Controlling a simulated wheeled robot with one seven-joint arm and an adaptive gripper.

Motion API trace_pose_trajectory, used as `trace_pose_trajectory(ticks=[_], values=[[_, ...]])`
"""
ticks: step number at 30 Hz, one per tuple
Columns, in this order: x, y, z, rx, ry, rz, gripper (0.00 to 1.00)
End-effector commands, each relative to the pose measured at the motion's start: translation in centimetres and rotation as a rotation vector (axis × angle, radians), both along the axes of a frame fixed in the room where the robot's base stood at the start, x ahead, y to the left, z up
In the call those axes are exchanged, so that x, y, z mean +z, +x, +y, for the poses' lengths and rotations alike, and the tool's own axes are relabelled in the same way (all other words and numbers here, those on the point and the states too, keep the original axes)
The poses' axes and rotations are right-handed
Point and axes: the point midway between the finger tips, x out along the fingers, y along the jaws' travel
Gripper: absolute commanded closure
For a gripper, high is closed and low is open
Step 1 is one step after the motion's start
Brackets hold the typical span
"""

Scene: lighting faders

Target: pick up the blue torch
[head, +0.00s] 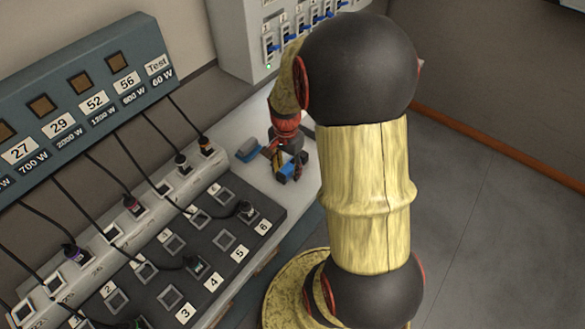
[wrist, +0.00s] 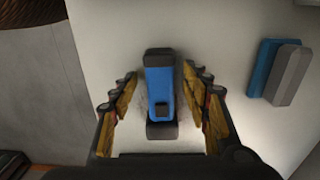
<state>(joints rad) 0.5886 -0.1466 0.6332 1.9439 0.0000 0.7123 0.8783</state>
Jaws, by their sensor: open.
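The blue torch (wrist: 160,88), with black ends, lies on the pale worktop between the two fingers of my gripper (wrist: 160,100) in the wrist view. The fingers stand apart on either side of it, with a visible gap on each side. In the head view the torch (head: 291,171) shows only in part, as blue under my gripper (head: 287,160) at the back of the worktop. My gripper is open and holds nothing. My arm hides some of the worktop to the right.
A blue and grey block (head: 248,150) lies beside the torch and shows in the wrist view (wrist: 279,72). A dark numbered socket panel (head: 190,245) with plugged cables is at the front left. A switch cabinet (head: 235,40) stands behind.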

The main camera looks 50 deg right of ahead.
Motion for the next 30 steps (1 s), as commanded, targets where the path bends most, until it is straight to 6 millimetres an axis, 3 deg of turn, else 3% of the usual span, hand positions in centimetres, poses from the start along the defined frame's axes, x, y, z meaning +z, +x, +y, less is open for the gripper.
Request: trace_pose_trajectory(ticks=[8, 30], values=[[-0.38, 0.05, -0.02, 0.000, -0.001, -0.001, 0.54], [-0.39, 0.04, -0.02, 0.000, -0.001, -0.001, 0.96]])
